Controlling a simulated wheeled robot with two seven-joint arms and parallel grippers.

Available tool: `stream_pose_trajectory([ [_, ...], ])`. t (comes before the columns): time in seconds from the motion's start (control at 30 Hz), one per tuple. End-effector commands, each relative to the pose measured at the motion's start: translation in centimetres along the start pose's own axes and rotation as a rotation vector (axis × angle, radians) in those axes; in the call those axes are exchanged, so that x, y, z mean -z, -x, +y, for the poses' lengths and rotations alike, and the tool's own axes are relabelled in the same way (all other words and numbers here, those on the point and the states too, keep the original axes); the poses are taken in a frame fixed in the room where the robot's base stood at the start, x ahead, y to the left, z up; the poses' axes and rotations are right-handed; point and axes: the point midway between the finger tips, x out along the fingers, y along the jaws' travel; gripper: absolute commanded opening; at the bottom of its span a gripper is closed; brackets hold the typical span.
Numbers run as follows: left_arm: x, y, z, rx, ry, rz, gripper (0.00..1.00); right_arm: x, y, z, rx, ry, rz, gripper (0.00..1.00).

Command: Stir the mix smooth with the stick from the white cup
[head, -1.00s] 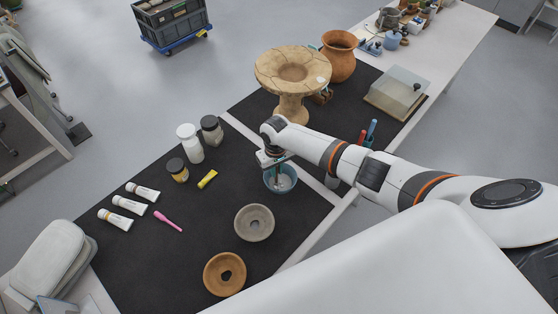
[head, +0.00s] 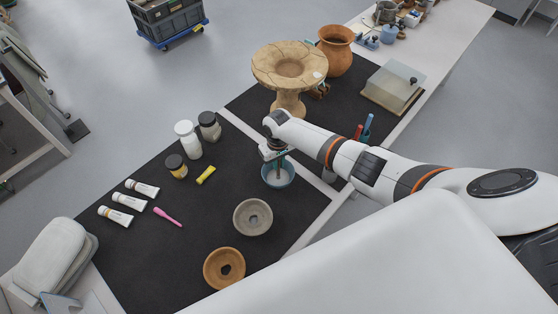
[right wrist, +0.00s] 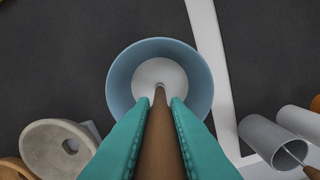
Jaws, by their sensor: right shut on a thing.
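A blue bowl (head: 278,175) stands on the black mat, with a pale mix (right wrist: 160,73) in its bottom. My right gripper (head: 274,157) is over the bowl, pointing down. In the right wrist view its teal fingers (right wrist: 160,115) are shut on a brown stick (right wrist: 159,130). The stick's far end reaches into the pale mix near the middle of the bowl. A cup (right wrist: 272,140) lies at the lower right of the right wrist view, seen from above at a slant, with a thin stick-like thing in it. My left gripper is not in view.
A cracked stone stand (head: 290,68) and a clay pot (head: 336,50) are behind.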

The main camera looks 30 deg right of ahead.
Motion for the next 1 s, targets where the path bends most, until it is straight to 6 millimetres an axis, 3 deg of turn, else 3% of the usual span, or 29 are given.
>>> stream_pose_trajectory([
  [0.17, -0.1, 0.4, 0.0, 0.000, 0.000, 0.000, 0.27, 0.0, 0.4, 0.0, 0.000, 0.000, 0.000, 0.00],
  [0.43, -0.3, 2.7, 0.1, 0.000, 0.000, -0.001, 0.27, 0.0, 2.6, 0.0, 0.000, 0.001, 0.000, 0.00],
  [1.0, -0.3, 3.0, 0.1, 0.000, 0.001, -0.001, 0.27, 0.0, 6.1, 0.0, 0.000, 0.000, 0.000, 0.00],
])
